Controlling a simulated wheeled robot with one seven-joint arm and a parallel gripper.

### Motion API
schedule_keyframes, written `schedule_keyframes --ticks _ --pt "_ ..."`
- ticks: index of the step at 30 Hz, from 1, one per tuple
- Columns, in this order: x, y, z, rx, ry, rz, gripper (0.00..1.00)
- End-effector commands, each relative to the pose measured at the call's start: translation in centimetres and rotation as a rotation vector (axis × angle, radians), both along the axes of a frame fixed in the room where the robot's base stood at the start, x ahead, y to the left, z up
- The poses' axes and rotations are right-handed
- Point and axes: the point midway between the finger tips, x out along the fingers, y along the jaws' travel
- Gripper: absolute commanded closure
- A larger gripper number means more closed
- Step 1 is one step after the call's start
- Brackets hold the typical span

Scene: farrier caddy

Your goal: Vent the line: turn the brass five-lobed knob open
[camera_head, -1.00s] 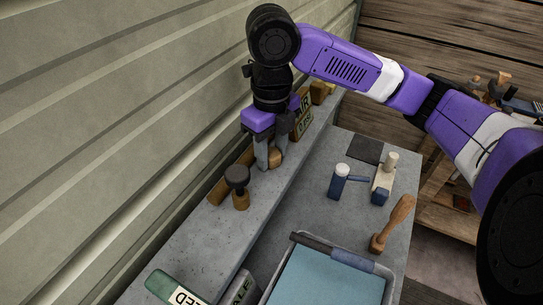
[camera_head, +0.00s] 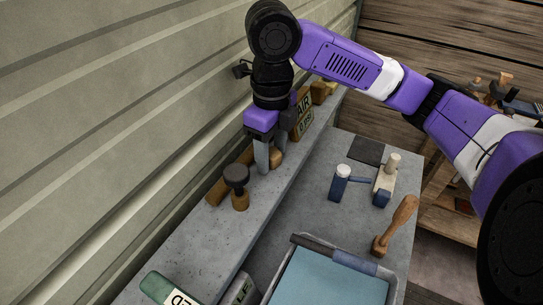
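My gripper (camera_head: 269,158) points down over the ledge along the corrugated wall, with its two grey fingers apart. A rounded tan, brass-like piece (camera_head: 276,158) shows low at the fingers, mostly hidden by them. It may be the brass knob; its lobes cannot be made out. I cannot tell whether the fingers press on it. A dark-topped knob (camera_head: 236,176) on a brass-coloured stem stands upright on the ledge nearer the camera, apart from the gripper.
A sign reading AIR (camera_head: 303,114) stands just behind the gripper. A green block (camera_head: 172,288) lies at the near ledge end. The lower bench holds a blue-lined tray (camera_head: 330,278), a wooden-handled tool (camera_head: 396,226), a blue white-capped item (camera_head: 340,183) and a dark mat (camera_head: 366,150).

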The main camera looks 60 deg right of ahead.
Motion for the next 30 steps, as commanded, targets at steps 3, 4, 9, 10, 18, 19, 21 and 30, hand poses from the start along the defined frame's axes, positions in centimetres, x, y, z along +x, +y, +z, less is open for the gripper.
schedule_keyframes --ticks 3,4,9,10,18,19,21,30 --pt "0.01 0.02 0.07 0.001 0.0 -0.022 0.48" --pt "0.01 0.03 0.11 0.001 -0.001 -0.045 0.48" --pt "-0.01 0.04 0.17 0.001 0.0 -0.196 0.48" --pt "-0.01 0.02 0.14 0.001 0.0 -0.213 0.48" --pt "0.0 0.0 0.0 0.0 0.0 -0.236 0.48" --pt "0.0 0.0 0.0 0.0 -0.001 -0.235 0.48" --pt "0.01 0.0 -0.02 0.0 -0.001 -0.235 0.48" --pt "0.01 0.01 0.02 0.0 -0.001 -0.234 0.77"
